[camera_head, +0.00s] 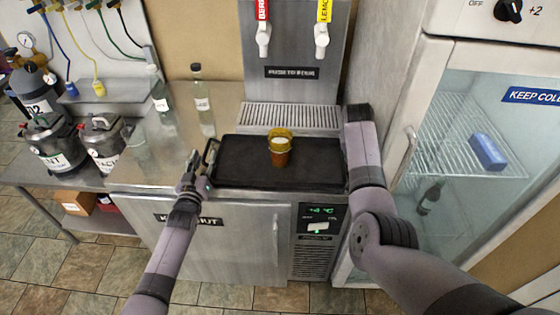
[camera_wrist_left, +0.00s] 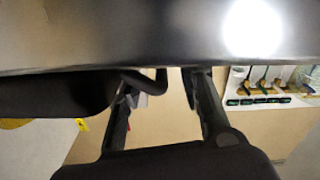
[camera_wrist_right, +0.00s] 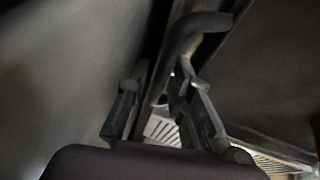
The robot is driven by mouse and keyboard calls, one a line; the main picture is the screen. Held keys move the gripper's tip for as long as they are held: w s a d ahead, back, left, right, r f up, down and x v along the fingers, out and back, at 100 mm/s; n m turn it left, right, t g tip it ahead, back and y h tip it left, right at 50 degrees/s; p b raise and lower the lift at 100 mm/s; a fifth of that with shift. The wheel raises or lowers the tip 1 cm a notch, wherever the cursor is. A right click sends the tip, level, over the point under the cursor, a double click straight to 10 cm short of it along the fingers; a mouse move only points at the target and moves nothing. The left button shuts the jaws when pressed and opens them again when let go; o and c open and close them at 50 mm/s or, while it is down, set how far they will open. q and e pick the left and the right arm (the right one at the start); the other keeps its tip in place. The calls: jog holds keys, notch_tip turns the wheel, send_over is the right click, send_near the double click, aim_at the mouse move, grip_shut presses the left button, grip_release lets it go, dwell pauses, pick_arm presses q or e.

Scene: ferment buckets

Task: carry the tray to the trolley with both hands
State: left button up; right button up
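The black tray (camera_head: 235,176) lies flat on the steel counter, with a handle at its left end. An amber glass (camera_head: 280,152) with a pale top stands on it. My left gripper (camera_head: 191,172) is at the left handle (camera_head: 211,152); in the left wrist view its fingers (camera_wrist_left: 158,98) stand apart, with the handle (camera_wrist_left: 150,83) reaching between them. My right gripper is hidden behind its own arm in the head view. In the right wrist view its fingers (camera_wrist_right: 160,80) are apart on either side of the tray's right handle (camera_wrist_right: 190,35).
Two taps (camera_head: 321,40) and a drip grille (camera_head: 290,116) are behind the tray. Bottles (camera_head: 203,103) stand to its left, beside kegs (camera_head: 104,140). A glass-door fridge (camera_head: 450,140) stands close on the right. The trolley is not identifiable.

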pick_arm(q)
jog(key=shift+w, duration=0.2)
pick_arm(e)
jog(key=shift+w+f, duration=0.1)
jog(key=shift+f, duration=0.1)
pick_arm(q)
jog(key=shift+c, duration=0.2)
pick_arm(e)
jog(key=shift+c, duration=0.2)
pick_arm(q)
jog(key=c, duration=0.4)
pick_arm(e)
jog(key=c, duration=0.4)
pick_arm(q)
grip_shut()
pick_arm(e)
jog(key=shift+d, duration=0.15)
grip_shut()
pick_arm(q)
jog(key=shift+s+a+f, duration=0.1)
pick_arm(e)
jog(key=shift+d, duration=0.1)
jog(key=shift+r, duration=0.1)
